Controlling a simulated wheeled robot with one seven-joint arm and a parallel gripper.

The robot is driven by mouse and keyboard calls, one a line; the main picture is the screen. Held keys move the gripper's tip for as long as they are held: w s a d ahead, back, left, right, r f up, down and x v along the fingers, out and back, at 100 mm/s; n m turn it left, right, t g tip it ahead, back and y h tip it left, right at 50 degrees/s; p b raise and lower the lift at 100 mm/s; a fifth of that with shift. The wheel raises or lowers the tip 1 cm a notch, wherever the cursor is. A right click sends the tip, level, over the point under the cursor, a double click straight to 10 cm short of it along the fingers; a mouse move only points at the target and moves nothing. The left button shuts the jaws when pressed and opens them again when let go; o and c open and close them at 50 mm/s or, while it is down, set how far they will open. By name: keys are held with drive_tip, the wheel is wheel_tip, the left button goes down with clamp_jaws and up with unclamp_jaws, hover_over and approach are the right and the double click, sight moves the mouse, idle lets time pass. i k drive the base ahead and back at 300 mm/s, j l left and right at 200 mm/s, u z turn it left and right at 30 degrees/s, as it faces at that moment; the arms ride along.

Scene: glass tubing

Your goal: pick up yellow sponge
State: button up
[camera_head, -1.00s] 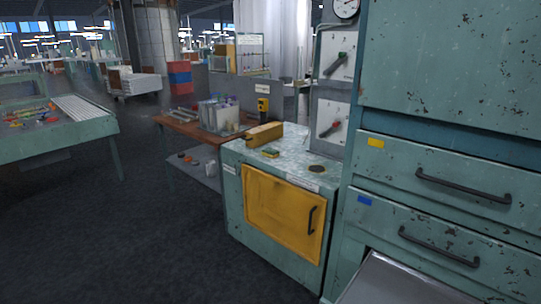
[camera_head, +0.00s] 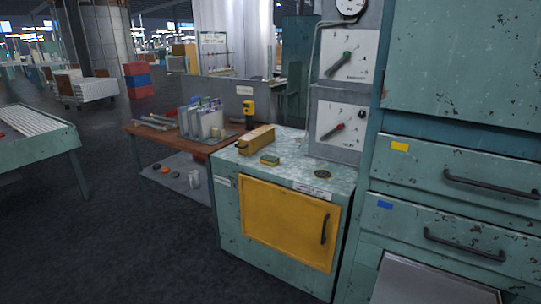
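A small yellow and green sponge (camera_head: 270,160) lies on the pale, speckled top of a low teal cabinet (camera_head: 290,164) that has a yellow door. The sponge sits just right of a longer yellow-brown box (camera_head: 257,140) and left of a dark round spot on the cabinet top. No gripper and no part of my arm show in this view.
A tall teal cabinet with drawers (camera_head: 460,180) stands close on the right. A panel with dials (camera_head: 340,125) rises behind the low cabinet. A wooden table (camera_head: 160,138) with bins stands at its left. Dark floor (camera_head: 130,255) is open at front left.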

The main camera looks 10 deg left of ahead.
sight(268, 160)
drive_tip(key=i+j, duration=0.1)
drive_tip(key=j, duration=0.3)
drive_tip(key=i+j, duration=0.15)
drive_tip(key=j, duration=0.25)
drive_tip(key=i+j, duration=0.1)
drive_tip(key=j, duration=0.3)
drive_tip(key=i+j, duration=0.1)
drive_tip(key=j, duration=0.35)
drive_tip(key=i+j, duration=0.1)
drive_tip(key=j, duration=0.3)
drive_tip(key=i+j, duration=0.15)
drive_tip(key=j, duration=0.25)
drive_tip(key=i+j, duration=0.8)
drive_tip(key=j, duration=0.15)
drive_tip(key=i+j+z, duration=0.1)
drive_tip(key=i+j, duration=0.7)
drive_tip(key=j, duration=0.2)
drive_tip(key=i+j, duration=0.4)
drive_tip(key=i, duration=0.15)
